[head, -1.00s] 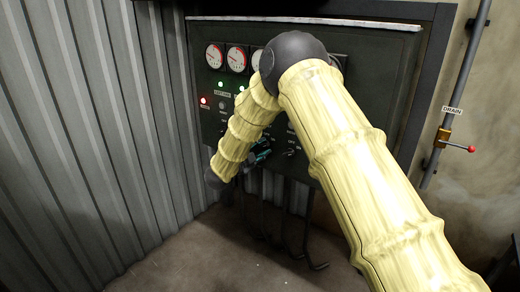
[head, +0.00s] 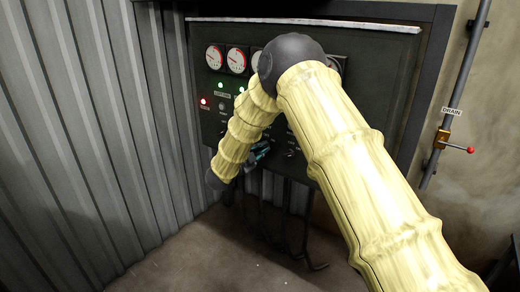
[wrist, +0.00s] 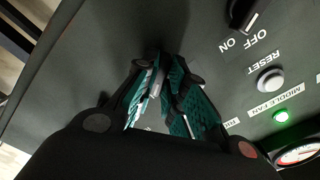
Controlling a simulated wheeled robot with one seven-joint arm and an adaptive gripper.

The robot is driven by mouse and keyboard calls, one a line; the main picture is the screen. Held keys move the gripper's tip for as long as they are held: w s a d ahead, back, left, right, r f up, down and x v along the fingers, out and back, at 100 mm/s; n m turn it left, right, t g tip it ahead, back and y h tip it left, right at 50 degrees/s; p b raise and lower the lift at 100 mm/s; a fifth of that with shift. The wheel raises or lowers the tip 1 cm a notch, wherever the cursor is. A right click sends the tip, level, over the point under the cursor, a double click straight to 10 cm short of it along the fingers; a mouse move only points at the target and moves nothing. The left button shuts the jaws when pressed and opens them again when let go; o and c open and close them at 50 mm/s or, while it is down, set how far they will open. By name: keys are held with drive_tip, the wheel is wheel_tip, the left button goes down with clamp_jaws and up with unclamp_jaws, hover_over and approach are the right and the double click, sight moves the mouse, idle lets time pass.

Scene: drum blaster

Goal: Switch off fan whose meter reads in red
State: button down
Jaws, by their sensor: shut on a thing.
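A dark control panel (head: 330,160) on the back wall carries a row of round white meters; the left (head: 214,57) and second (head: 237,60) show clearly, with red marks on their dials. My arm hides part of the row. My gripper (head: 262,152) is low at the panel, mostly behind my arm. In the wrist view its teal-padded fingers (wrist: 168,85) are shut on a small switch knob (wrist: 155,88), largely hidden between them. Beside it show another switch (wrist: 243,14) marked ON and OFF, a RESET button (wrist: 270,79), a lit green lamp (wrist: 282,115) labelled MIDDLE FAN and a partial meter (wrist: 299,155).
A red lamp (head: 204,101) glows at the panel's left. A corrugated metal wall (head: 90,140) stands on the left. A DRAIN pipe (head: 457,100) with a red-tipped valve (head: 443,138) runs on the right. Dark conduits (head: 285,215) hang below the panel; the floor at front left is clear.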

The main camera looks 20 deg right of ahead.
drive_tip(key=n+p, duration=0.4)
drive_tip(key=n, duration=0.2)
drive_tip(key=shift+r+n, duration=0.1)
drive_tip(key=shift+n, duration=0.2)
drive_tip(key=shift+n+p, duration=1.25)
drive_tip(key=shift+n, duration=0.95)
drive_tip(key=shift+f, duration=0.2)
drive_tip(key=c, duration=1.5)
unclamp_jaws()
drive_tip(key=v, duration=1.2)
drive_tip(key=shift+s, duration=0.1)
